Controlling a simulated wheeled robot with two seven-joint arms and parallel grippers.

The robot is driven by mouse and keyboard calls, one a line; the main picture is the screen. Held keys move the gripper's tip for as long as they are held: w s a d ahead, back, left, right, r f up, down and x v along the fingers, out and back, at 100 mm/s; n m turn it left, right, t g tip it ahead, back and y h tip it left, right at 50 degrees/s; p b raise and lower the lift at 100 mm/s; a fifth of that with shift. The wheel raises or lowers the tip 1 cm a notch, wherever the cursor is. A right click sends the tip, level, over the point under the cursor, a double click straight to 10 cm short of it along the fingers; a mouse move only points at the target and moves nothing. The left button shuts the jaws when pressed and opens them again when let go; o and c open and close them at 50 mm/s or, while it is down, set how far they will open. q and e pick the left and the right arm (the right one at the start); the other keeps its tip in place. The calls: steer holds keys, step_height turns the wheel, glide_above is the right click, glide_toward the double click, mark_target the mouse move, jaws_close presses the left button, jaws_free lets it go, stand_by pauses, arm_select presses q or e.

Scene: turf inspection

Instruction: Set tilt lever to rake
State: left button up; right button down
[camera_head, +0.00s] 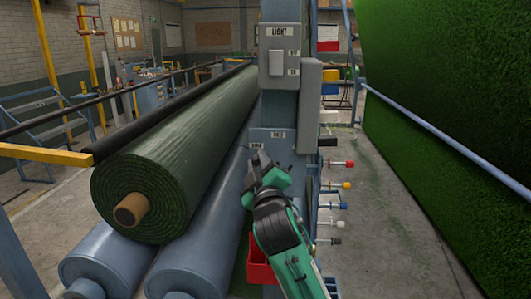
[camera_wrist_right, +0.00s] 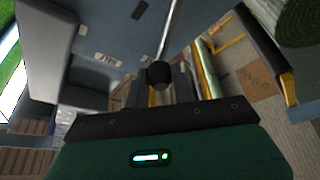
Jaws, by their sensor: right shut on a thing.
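The tilt lever shows in the right wrist view as a thin metal rod with a black knob (camera_wrist_right: 160,75), in front of a blue-grey panel (camera_wrist_right: 110,35) with small label plates. My right gripper (camera_head: 268,177) is at the front of the blue-grey post (camera_head: 283,110) in the head view, just below two small plates whose words I cannot read. It is shut on the lever's knob end; its fingers hide the lever in the head view. My left gripper is not in view.
A green turf roll (camera_head: 180,150) lies on blue-grey rollers (camera_head: 205,258) left of the post. Colored knobs (camera_head: 347,186) stick out right of it. A red bin (camera_head: 260,268) is below. A blue rail (camera_head: 440,135) and a turf sheet (camera_head: 460,70) border the clear floor at right.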

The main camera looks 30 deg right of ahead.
steer(key=shift+w+a+f+n+p, duration=0.1)
steer(key=shift+w+a+n+p, duration=0.1)
steer(key=shift+n+p, duration=0.15)
steer(key=shift+f, duration=0.1)
steer(key=c, duration=1.2)
jaws_free()
steer(key=shift+a, duration=0.1)
steer(key=shift+o, duration=0.2)
steer(key=b+v, duration=0.1)
steer(key=v, duration=1.2)
steer(key=shift+s+b, duration=0.35)
steer(key=shift+s, duration=0.05)
